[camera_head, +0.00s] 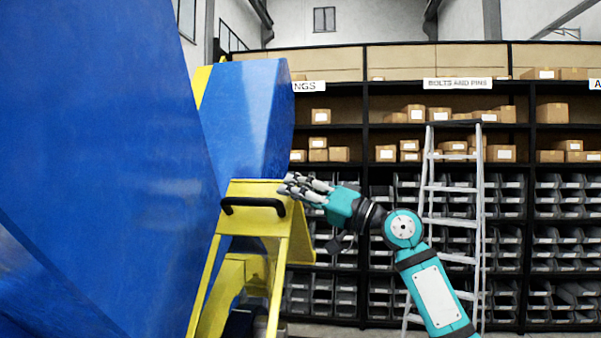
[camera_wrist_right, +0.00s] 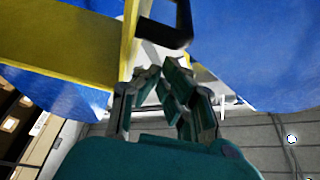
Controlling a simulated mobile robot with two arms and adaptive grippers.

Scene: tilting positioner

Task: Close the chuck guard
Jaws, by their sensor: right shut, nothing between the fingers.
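The chuck guard looks to be the yellow frame (camera_head: 262,222) with a black handle (camera_head: 253,203) on its upper face, left of centre in the head view. In the right wrist view the yellow frame (camera_wrist_right: 70,45) crosses the upper left and the black handle (camera_wrist_right: 180,30) sticks out at the top. My right gripper (camera_head: 287,186) is at the guard's upper right edge, to the right of the handle. Its fingers (camera_wrist_right: 162,72) are shut with nothing between them, just below the handle in the wrist view. Whether they touch the guard I cannot tell. My left gripper is out of view.
A large blue machine body (camera_head: 100,130) fills the left side, with another blue part (camera_head: 250,115) behind the guard. Shelves with boxes and bins (camera_head: 400,150) stand at the back. A grey ladder (camera_head: 455,215) leans there, behind my right arm.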

